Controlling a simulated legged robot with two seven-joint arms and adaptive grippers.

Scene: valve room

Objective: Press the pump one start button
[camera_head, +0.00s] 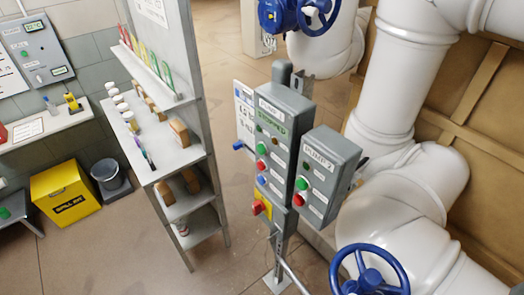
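I cannot tell for sure which button is the pump one start. Neither of my grippers is in view.
A blue handwheel (370,272) is at the bottom right and a blue valve (298,14) at the top. Large white pipes (410,70) fill the right. A grey shelf (185,155) stands to the left, with a yellow bin (65,192) beyond. Open floor (110,255) lies front left.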

